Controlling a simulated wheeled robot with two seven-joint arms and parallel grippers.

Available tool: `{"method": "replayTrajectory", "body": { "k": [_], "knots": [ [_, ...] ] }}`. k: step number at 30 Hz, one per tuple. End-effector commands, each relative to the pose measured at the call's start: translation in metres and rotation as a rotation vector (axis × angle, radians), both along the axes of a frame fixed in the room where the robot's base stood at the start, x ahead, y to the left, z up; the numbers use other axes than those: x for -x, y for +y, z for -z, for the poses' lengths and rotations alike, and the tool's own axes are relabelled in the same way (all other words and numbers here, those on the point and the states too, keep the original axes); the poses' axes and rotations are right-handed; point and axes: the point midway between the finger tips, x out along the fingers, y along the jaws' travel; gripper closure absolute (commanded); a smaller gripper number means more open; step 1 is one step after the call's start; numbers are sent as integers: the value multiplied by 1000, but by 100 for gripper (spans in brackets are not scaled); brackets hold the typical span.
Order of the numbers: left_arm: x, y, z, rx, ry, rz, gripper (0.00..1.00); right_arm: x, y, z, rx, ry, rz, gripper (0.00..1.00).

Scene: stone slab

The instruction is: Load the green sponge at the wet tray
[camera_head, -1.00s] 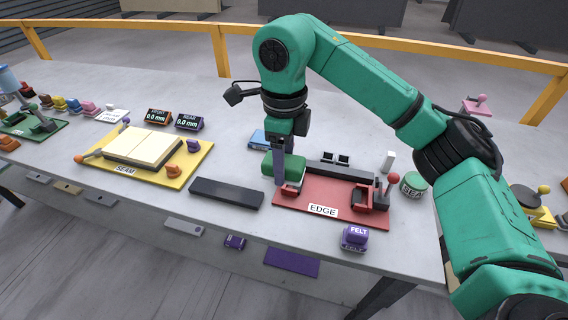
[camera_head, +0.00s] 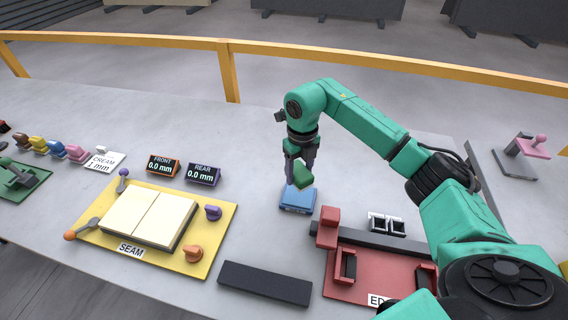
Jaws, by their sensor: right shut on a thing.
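My right gripper (camera_head: 302,166) is shut on the green sponge (camera_head: 303,177), a small green block tilted between its fingers. It is just above the blue wet tray (camera_head: 297,199), over its back part. I cannot tell whether the sponge touches the tray. My left gripper is not in view.
The red EDGE board (camera_head: 375,270) with its dark rail (camera_head: 365,236) stands right of the tray. The yellow SEAM board (camera_head: 216,236) and the FRONT (camera_head: 163,164) and REAR (camera_head: 203,173) readouts are on the left. A dark bar (camera_head: 265,283) lies in front.

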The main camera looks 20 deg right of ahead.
Motion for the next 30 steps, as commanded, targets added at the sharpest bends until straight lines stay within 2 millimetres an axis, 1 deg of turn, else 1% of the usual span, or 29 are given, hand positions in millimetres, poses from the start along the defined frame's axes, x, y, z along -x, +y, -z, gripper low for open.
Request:
{"method": "replayTrajectory", "body": {
  "k": [1,3,5,9,15,18,23,30],
  "knots": [
    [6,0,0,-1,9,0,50,1,-2,2,0,2,11,83],
    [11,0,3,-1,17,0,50,0,-3,6,0,1,17,83],
    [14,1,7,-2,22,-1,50,0,-3,10,0,0,16,83],
    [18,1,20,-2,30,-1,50,1,-3,27,-1,1,14,83],
    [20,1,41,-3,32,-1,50,1,-2,55,-1,0,12,83],
    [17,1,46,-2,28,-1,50,1,-2,62,-1,0,12,83],
    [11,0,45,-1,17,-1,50,1,-2,63,-1,0,12,83],
    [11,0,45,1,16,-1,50,1,-2,62,-1,0,12,83]
  ]
}}
